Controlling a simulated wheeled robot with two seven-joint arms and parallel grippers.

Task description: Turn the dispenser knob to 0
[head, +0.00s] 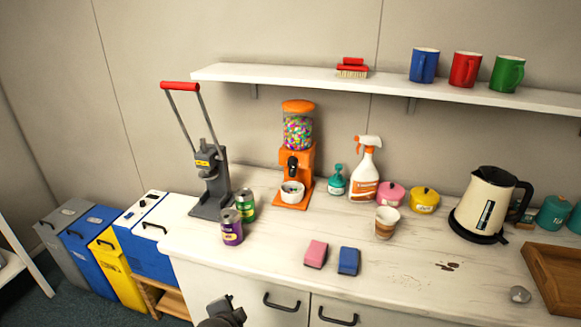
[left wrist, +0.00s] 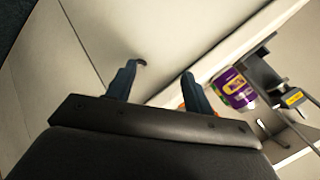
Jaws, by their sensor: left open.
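The orange candy dispenser (head: 297,150) stands upright at the back of the counter, with a clear globe of colourful candy and an orange lid. Its black knob (head: 292,167) is on the front; its setting is too small to read. A white bowl (head: 291,192) sits on its base below the knob. My left gripper (head: 222,312) is low in front of the counter, well below and apart from the dispenser. In the left wrist view the left gripper (left wrist: 157,82) has its two fingers spread with nothing held between them. My right gripper is not in view.
A can crusher (head: 210,185) and two cans, one purple (head: 231,228), stand left of the dispenser. A spray bottle (head: 365,170) and teal bottle (head: 336,182) stand to its right. A pink sponge (head: 316,254) and blue sponge (head: 348,261) lie in front. The shelf (head: 390,88) hangs above.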

